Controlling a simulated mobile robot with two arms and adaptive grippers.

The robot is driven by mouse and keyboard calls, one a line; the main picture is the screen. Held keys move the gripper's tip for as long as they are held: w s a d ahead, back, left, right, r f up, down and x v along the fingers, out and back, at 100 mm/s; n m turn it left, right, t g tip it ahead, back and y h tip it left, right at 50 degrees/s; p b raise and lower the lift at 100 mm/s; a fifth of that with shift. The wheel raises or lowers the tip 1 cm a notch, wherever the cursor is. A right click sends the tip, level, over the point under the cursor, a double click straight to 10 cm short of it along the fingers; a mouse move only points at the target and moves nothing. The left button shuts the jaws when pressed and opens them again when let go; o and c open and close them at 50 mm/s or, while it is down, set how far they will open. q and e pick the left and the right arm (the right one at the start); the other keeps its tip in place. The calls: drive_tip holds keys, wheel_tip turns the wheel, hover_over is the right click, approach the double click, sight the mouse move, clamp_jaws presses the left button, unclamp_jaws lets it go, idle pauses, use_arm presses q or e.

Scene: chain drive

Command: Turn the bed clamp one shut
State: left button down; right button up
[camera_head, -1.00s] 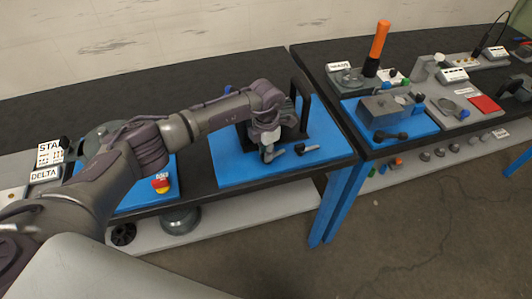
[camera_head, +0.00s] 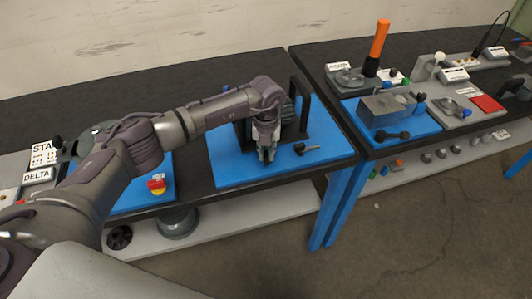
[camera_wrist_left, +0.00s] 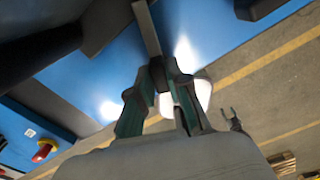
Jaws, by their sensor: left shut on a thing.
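My left gripper (camera_head: 266,156) is at the front of the black fixture on the blue mat. In the left wrist view its fingers (camera_wrist_left: 158,80) are closed around the end of a grey bar (camera_wrist_left: 147,28), which looks like the lever of bed clamp one. The rest of the clamp is hidden behind my gripper in the head view. A second lever with a black knob (camera_head: 300,149) lies just right of the gripper, apart from it, pointing right. My right gripper is not in view.
The black upright frame (camera_head: 300,105) stands behind the gripper on the blue mat (camera_head: 235,173). A red and yellow stop button (camera_head: 157,185) is to the left. Another bench with a blue mat (camera_head: 428,127) stands to the right. The mat's front strip is clear.

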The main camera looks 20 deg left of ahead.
sight(267, 153)
use_arm(q)
drive_tip(key=shift+d+n, duration=0.1)
drive_tip(key=shift+n, duration=1.8)
drive_tip(key=shift+w, duration=0.1)
drive_tip(key=c, duration=1.1)
unclamp_jaws()
wheel_tip(267, 153, up, 12)
drive_tip(key=shift+r, duration=0.1)
